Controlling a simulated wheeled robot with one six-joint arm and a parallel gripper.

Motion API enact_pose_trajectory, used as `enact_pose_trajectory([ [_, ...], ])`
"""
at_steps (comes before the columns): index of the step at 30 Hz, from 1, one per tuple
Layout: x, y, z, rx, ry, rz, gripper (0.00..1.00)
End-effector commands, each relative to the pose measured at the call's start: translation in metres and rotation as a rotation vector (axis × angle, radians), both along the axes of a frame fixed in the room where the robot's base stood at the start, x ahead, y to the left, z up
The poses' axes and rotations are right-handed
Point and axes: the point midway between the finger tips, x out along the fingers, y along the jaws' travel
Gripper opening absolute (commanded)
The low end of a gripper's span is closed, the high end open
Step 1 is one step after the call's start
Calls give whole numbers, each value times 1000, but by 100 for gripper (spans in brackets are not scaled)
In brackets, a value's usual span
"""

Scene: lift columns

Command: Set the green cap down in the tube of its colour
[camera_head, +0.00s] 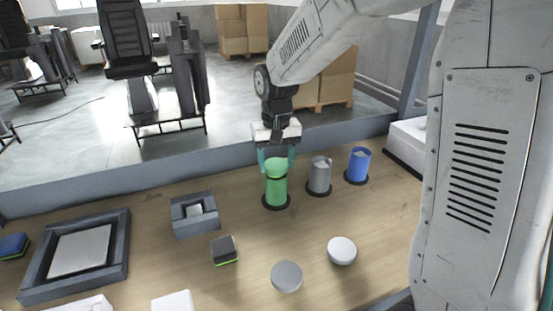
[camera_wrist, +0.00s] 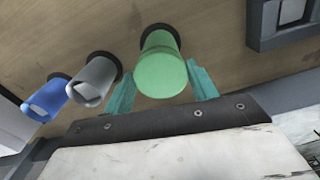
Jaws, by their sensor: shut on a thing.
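My gripper (camera_head: 276,161) is shut on the light green cap (camera_head: 277,167), with one teal finger on each side. The cap is at the mouth of the green tube (camera_head: 276,190); I cannot tell whether it is seated in it or just above. The tube stands upright on a dark ring. A grey tube (camera_head: 319,177) and a blue tube (camera_head: 358,166) stand to its right in the head view.
A dark block (camera_head: 224,251), a grey square holder (camera_head: 181,224) and a large grey tray (camera_head: 122,245) are to the left. Bare wood lies between them.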

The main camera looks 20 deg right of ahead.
Motion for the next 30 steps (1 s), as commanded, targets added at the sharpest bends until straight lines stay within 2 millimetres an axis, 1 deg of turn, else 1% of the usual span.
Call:
enact_pose_trajectory([
  [10,0,0,0,0,0,0,26],
  [11,0,0,0,0,0,0,66],
  [12,0,0,0,0,0,0,77],
  [13,0,0,0,0,0,0,83],
  [22,0,0,1,0,0,0,83],
  [30,0,0,18,0,-1,0,83],
])
